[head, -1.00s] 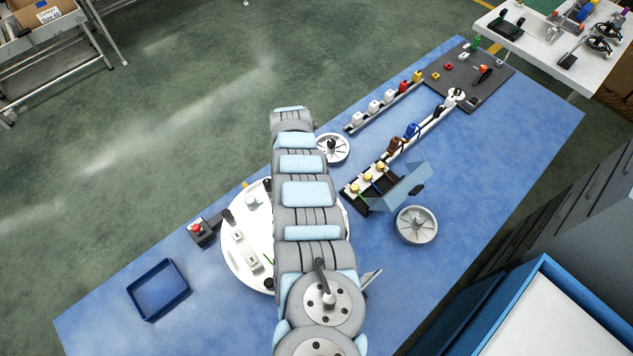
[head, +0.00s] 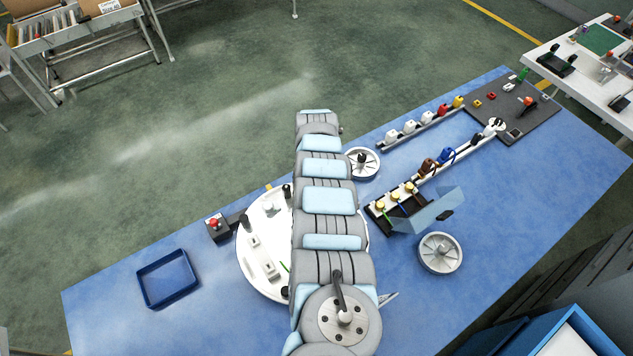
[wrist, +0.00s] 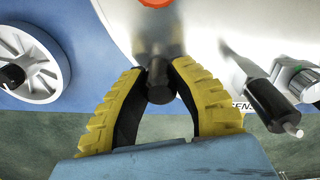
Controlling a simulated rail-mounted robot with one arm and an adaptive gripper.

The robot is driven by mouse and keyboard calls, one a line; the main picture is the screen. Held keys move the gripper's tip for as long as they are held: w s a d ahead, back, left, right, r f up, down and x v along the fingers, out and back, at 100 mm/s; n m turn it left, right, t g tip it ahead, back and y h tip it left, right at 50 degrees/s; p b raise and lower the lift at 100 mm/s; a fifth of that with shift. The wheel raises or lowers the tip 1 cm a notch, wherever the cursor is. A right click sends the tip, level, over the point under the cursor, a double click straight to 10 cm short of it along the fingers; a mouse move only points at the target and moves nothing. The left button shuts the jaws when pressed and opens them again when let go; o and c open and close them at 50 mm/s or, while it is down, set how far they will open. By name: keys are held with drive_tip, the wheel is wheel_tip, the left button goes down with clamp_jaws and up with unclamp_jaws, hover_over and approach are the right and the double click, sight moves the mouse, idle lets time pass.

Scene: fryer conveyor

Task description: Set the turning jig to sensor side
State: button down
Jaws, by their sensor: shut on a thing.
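The turning jig is a round white disc (head: 250,273) on the blue table, with posts and white blocks on it. My arm covers its right part in the head view. In the wrist view the pale disc (wrist: 205,35) fills the upper middle. My gripper (wrist: 159,88) has yellow ribbed fingers closed around a dark upright peg (wrist: 160,75) by the disc's edge. Part of a printed label, "SEN", shows just right of the right finger. My gripper is hidden behind my arm in the head view.
A red-button box (head: 215,226) stands left of the jig, an empty blue tray (head: 167,278) further left. Grey wheels lie behind (head: 362,163) and right (head: 440,252) of my arm. A connector rack (head: 400,193) stands to the right. In the wrist view a dark cylinder (wrist: 270,103) is close right of my gripper.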

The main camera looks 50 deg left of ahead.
drive_tip(key=c, duration=0.8)
unclamp_jaws()
drive_tip(key=shift+s+a, duration=0.15)
drive_tip(key=shift+s, duration=0.05)
drive_tip(key=shift+w, duration=0.1)
drive_tip(key=shift+r, duration=0.1)
drive_tip(key=shift+r, duration=0.6)
wheel_tip(320, 180, up, 11)
drive_tip(key=shift+f, duration=0.2)
